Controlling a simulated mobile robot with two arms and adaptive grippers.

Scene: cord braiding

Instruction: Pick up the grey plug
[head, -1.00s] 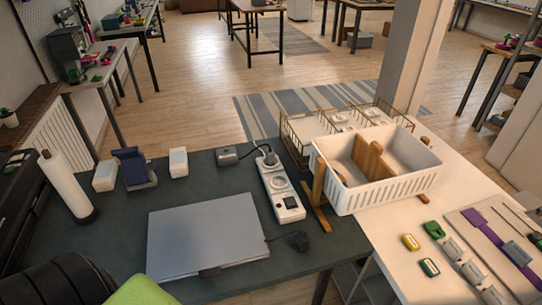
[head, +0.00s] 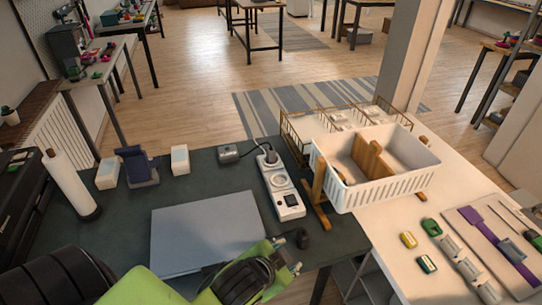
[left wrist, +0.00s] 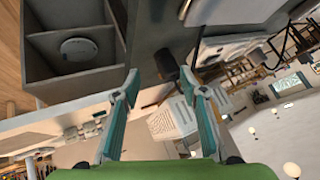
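A dark grey plug (head: 303,239) lies on the dark tabletop near its front edge, just right of the flat grey laptop-like slab (head: 205,230). My left gripper (head: 289,256) is beside the plug, on its near left side, with nothing visible between its fingers. In the left wrist view the left gripper (left wrist: 160,77) has its two teal-padded fingers apart. A dark shape there beyond the fingertips may be the plug. Another dark plug (head: 270,158) sits in the far end of the white power strip (head: 279,182). My right gripper is not in view.
A small grey box (head: 228,153) with a cord stands left of the strip. A paper roll (head: 70,187) and white blocks stand at the left. The tabletop between slab and strip is clear.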

